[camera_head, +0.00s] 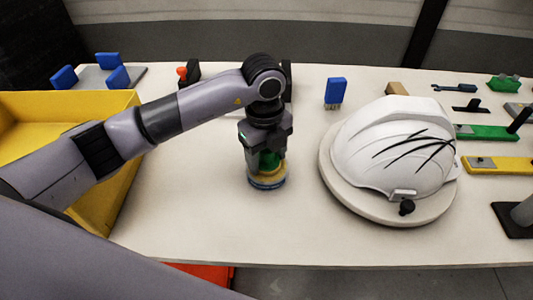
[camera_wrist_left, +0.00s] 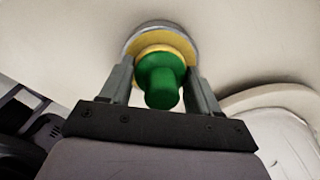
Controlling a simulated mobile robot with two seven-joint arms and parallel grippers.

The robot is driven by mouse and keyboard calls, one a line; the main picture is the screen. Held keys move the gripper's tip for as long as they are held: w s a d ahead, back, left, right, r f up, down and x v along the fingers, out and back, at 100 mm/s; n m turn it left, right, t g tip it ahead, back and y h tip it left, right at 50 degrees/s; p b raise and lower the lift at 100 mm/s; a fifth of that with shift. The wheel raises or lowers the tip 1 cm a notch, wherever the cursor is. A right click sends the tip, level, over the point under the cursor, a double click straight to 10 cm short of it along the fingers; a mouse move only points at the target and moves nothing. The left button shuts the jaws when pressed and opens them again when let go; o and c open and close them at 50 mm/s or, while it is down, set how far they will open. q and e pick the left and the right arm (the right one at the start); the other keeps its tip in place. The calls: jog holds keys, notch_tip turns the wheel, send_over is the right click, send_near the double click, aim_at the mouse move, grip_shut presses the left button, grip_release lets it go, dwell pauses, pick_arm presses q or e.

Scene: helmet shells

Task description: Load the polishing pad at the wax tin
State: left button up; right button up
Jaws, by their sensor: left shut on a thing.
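My left gripper (camera_head: 266,152) points down and is shut on the green handle of the polishing pad (camera_head: 269,162). The pad's yellow disc sits at the wax tin (camera_head: 267,185), a low round tin with a blue side on the table. In the left wrist view the green handle (camera_wrist_left: 160,82) is between the two fingers, with the yellow disc beyond it inside the tin's grey rim (camera_wrist_left: 131,39). The disc looks level with the tin's top; I cannot tell how firmly it touches the wax. My right gripper is not in view.
A white helmet shell (camera_head: 385,150) with black scratch marks rests on a round stand (camera_head: 340,193) to the right. A blue brush (camera_head: 335,92) stands behind. A yellow bin (camera_head: 122,205) is at the left. The table front between bin and stand is clear.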

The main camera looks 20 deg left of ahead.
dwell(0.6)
pick_arm(q)
jog(key=shift+r+p, duration=2.65)
jog(key=shift+r, duration=0.85)
